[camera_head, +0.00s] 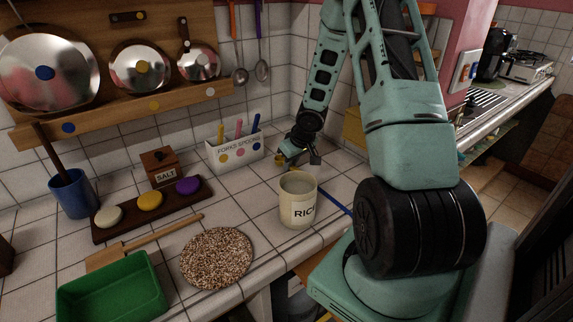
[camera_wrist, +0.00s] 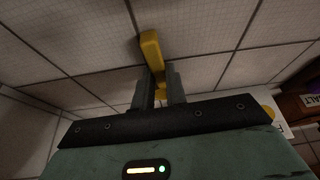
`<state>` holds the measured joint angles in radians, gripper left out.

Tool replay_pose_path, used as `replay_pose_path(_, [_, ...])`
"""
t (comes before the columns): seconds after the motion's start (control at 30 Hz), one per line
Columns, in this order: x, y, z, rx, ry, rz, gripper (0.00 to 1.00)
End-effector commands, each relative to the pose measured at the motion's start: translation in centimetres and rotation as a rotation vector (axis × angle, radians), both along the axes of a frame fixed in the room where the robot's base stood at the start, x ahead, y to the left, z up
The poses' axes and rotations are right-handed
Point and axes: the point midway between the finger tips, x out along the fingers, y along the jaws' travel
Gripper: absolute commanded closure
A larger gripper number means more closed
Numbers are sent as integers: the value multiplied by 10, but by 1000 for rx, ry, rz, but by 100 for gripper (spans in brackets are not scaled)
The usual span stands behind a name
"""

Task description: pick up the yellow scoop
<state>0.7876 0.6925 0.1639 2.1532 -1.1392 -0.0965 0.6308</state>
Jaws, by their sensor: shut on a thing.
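The yellow scoop shows in the wrist view as a yellow bar (camera_wrist: 152,50) reaching out from between my gripper's fingers (camera_wrist: 160,88). My gripper is shut on it. In the head view my gripper (camera_head: 298,158) is low over the tiled counter, behind the rice canister. A small yellow part of the scoop (camera_head: 279,160) shows at its left side. Most of the scoop is hidden by the fingers there. I cannot tell whether the scoop still touches the counter.
The cream rice canister (camera_head: 297,207) stands in front of my gripper. A white forks-and-spoons box (camera_head: 226,160) is to the left by the wall. A blue stick (camera_head: 334,204) lies right of the canister. A round speckled mat (camera_head: 216,258) and green tray (camera_head: 112,296) are at the front left.

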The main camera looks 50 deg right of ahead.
Motion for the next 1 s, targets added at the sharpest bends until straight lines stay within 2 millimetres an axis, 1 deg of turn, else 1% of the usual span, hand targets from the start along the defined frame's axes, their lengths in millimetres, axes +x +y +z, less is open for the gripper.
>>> replay_pose_path(0.17, [0,0,4,0,0,0,100])
replay_pose_path(0.27, [0,0,11,0,-1,0,100])
replay_pose_path(0.37, [0,-1,26,0,-2,-1,100])
replay_pose_path(0.6, [0,-1,71,0,-2,-2,100])
replay_pose_path(0.7, [-1,-1,85,0,-1,-2,100])
replay_pose_path(0.83, [0,0,97,0,-1,-1,100])
replay_pose_path(1.0, [0,0,101,0,0,0,100])
